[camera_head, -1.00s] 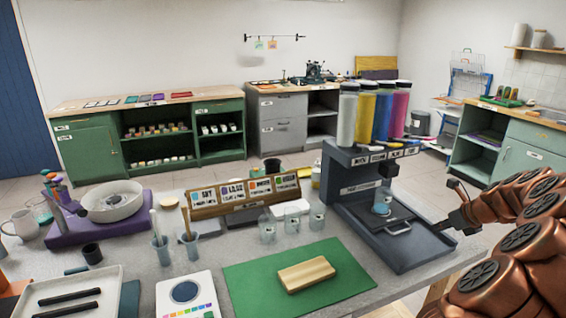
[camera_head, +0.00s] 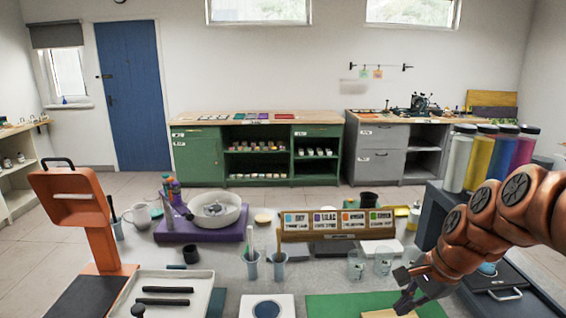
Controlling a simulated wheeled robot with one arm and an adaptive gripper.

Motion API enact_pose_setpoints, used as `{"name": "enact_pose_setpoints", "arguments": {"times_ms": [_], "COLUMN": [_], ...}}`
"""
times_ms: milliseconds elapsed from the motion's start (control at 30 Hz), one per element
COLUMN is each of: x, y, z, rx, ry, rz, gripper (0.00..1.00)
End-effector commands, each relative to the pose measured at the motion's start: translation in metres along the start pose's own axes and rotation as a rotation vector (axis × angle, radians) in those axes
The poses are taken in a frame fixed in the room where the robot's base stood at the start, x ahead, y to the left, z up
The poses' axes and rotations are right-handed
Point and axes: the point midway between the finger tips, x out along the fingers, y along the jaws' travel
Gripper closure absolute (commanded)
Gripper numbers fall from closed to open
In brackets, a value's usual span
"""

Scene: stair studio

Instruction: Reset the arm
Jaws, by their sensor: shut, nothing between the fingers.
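My copper arm comes in from the right edge in the head view. My gripper (camera_head: 408,299) is shut and empty, above the right part of the green mat (camera_head: 336,305) and close to the wooden block (camera_head: 384,313). From this view I cannot tell its height over the block. My arm hides part of the dark dispenser stand (camera_head: 432,215) with its colored tubes (camera_head: 482,160).
Clear cups (camera_head: 356,265) stand left of my gripper, below the labelled wooden rack (camera_head: 338,224). A purple base with a white bowl (camera_head: 215,212), a white tray (camera_head: 190,285) and an orange press (camera_head: 75,215) fill the left. Floor lies beyond the table.

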Motion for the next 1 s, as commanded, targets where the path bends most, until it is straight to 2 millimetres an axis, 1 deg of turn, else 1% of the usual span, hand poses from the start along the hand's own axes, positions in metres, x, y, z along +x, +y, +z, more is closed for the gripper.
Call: {"name": "enact_pose_setpoints", "arguments": {"times_ms": [33, 100, 167, 200, 267, 300, 400, 467, 500, 600, 700, 833, 1000], "x": [0.001, 0.004, 0.006, 0.008, 0.009, 0.009, 0.010, 0.009, 0.010, 0.008, 0.008, 0.007, 0.007], "y": [0.010, 0.026, 0.041, 0.053, 0.070, 0.083, 0.116, 0.136, 0.149, 0.174, 0.194, 0.206, 0.207], "z": [0.024, 0.049, 0.068, 0.080, 0.095, 0.105, 0.124, 0.133, 0.137, 0.144, 0.146, 0.147, 0.147], "rx": [-0.106, -0.248, -0.366, -0.445, -0.557, -0.632, -0.810, -0.908, -0.968, -1.095, -1.178, -1.232, -1.242], "ry": [-0.001, -0.002, -0.005, -0.009, -0.015, -0.020, -0.040, -0.052, -0.063, -0.082, -0.102, -0.115, -0.118], "rz": [0.038, 0.091, 0.134, 0.165, 0.210, 0.238, 0.314, 0.355, 0.383, 0.433, 0.473, 0.495, 0.498], "gripper": [1.00, 1.00, 1.00, 1.00, 1.00, 1.00, 1.00, 1.00, 1.00, 1.00, 1.00, 1.00, 1.00]}}
